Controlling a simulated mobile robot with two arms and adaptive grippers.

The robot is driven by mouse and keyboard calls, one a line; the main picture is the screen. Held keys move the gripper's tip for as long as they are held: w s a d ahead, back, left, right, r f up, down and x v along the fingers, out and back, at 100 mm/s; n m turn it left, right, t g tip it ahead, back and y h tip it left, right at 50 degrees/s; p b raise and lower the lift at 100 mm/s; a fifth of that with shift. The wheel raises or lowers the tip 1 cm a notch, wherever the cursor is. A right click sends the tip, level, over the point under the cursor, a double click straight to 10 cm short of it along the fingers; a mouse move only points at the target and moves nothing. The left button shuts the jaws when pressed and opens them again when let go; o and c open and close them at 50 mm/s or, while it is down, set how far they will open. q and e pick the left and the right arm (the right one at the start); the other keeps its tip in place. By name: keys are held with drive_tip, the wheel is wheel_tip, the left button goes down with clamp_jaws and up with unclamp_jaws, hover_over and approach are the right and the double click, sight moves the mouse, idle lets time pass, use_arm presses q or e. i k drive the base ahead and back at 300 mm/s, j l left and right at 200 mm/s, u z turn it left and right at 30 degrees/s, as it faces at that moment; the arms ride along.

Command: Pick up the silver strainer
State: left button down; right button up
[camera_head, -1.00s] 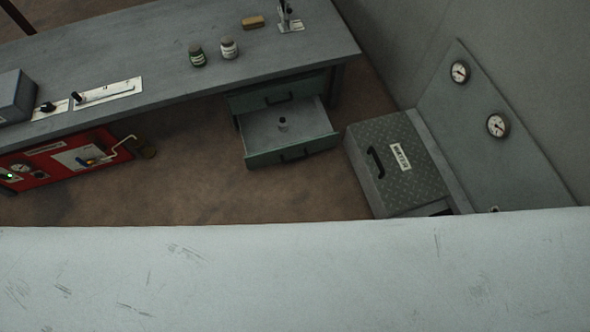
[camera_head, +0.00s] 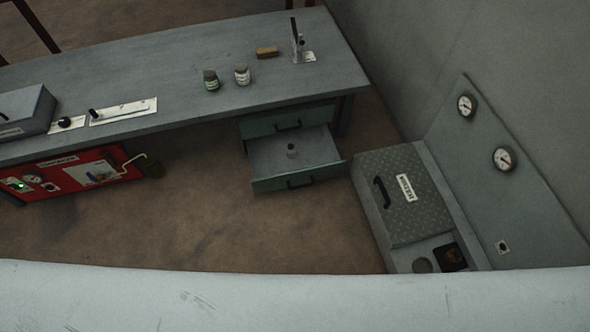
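I cannot make out a silver strainer for certain in this view. A small grey object (camera_head: 291,151) stands in the open drawer (camera_head: 268,160) under the bench; it is too small to identify. A round dark grey item (camera_head: 422,265) lies at the front of the grey box at the right, partly near the pale surface's edge. Neither of my grippers is in view.
The long grey bench (camera_head: 170,70) carries a green-labelled jar (camera_head: 211,80), a white-labelled jar (camera_head: 242,75), a brown block (camera_head: 267,53) and a small stand (camera_head: 304,50). A red panel (camera_head: 70,175) is below. A box with a patterned lid (camera_head: 405,195) stands right. Brown floor is clear between.

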sight(290, 149)
drive_tip(key=i+j+z, duration=0.15)
drive_tip(key=i, duration=0.7)
drive_tip(key=i+l, duration=0.05)
